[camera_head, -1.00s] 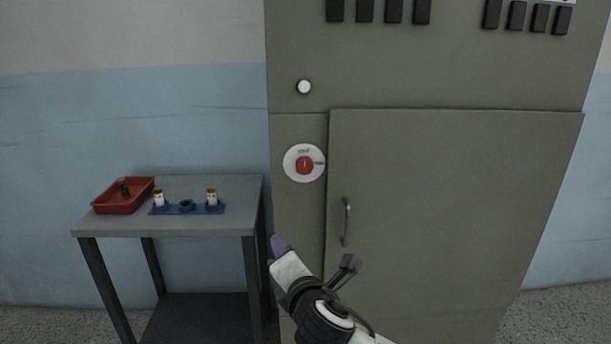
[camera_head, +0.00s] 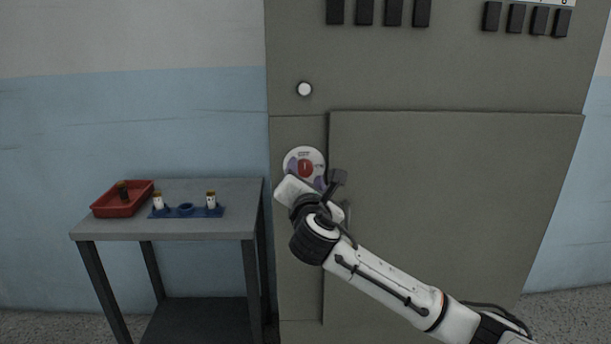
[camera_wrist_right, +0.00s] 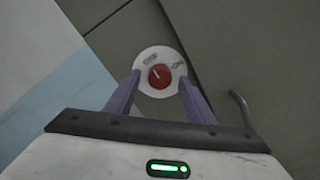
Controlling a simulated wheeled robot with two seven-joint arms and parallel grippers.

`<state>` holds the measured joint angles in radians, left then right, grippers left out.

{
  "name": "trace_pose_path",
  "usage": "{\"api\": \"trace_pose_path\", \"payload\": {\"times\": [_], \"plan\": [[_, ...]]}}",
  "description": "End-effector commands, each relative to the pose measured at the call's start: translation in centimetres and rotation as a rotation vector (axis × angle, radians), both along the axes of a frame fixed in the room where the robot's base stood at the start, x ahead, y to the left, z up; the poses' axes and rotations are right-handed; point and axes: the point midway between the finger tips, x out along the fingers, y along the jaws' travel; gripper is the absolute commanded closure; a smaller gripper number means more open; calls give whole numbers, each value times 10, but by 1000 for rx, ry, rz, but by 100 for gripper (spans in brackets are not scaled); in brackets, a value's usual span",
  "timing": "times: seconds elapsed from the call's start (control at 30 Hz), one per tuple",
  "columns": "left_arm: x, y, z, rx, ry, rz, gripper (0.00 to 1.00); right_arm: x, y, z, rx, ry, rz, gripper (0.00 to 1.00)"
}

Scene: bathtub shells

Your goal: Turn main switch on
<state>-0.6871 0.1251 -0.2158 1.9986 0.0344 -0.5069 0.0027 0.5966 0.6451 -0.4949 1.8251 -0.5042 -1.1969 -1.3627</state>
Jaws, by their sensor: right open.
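The main switch is a red round knob (camera_head: 305,168) on a white disc (camera_head: 292,158), set in the grey cabinet left of its door. In the right wrist view the red knob (camera_wrist_right: 161,77) shows between my fingertips, with the white disc around it. My right gripper (camera_head: 306,176) is open, its two purple fingers apart on either side of the knob. I cannot tell whether the fingers touch the knob or disc. My left gripper is not in view.
The cabinet door (camera_head: 460,200) fills the right; its handle is mostly hidden behind my arm and shows in the right wrist view (camera_wrist_right: 241,106). A white round button or lamp (camera_head: 304,89) is above the switch. A grey table (camera_head: 235,190) with a red tray (camera_head: 140,190) stands left.

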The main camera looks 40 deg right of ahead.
Motion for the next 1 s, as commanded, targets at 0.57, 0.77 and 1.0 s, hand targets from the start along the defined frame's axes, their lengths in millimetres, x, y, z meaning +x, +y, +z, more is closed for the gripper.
{"api": "trace_pose_path", "payload": {"times": [0.57,0.77,1.0], "plan": [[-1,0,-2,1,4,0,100,4,-2,0,2,-1,1,90],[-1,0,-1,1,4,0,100,4,-2,0,10,-5,2,92],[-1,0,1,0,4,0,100,4,-2,-1,79,-45,1,92]]}}
